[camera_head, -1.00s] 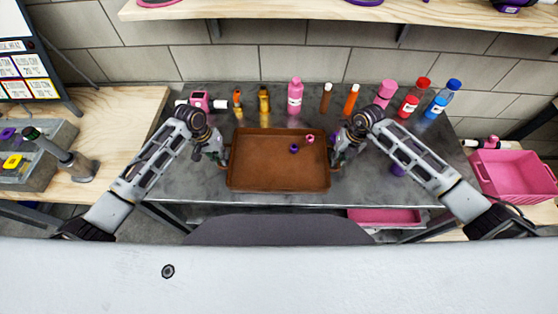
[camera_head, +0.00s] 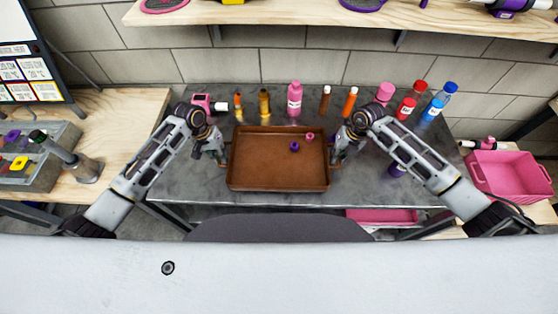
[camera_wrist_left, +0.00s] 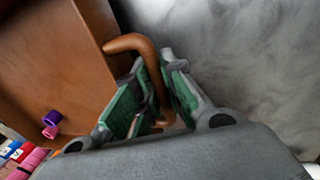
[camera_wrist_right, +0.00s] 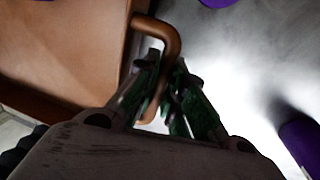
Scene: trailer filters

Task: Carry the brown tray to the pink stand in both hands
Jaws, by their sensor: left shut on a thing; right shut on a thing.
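The brown tray (camera_head: 275,170) is in front of me over the grey table, with a small purple piece (camera_head: 294,146) and a small pink piece (camera_head: 309,136) inside it. My left gripper (camera_head: 222,158) is shut on the tray's left handle, a brown loop (camera_wrist_left: 135,43) that shows between the green-padded fingers in the left wrist view. My right gripper (camera_head: 335,158) is shut on the right handle, a loop (camera_wrist_right: 165,35) that shows in the right wrist view. The tray looks about level. I cannot make out a pink stand for certain.
Several bottles, among them a pink bottle (camera_head: 294,99) and red-capped bottle (camera_head: 408,103), line the back of the grey table (camera_head: 365,187). A pink crate (camera_head: 510,175) is at the right. A pink flat thing (camera_head: 382,216) shows below the front edge. A grey bin (camera_head: 40,160) stands left.

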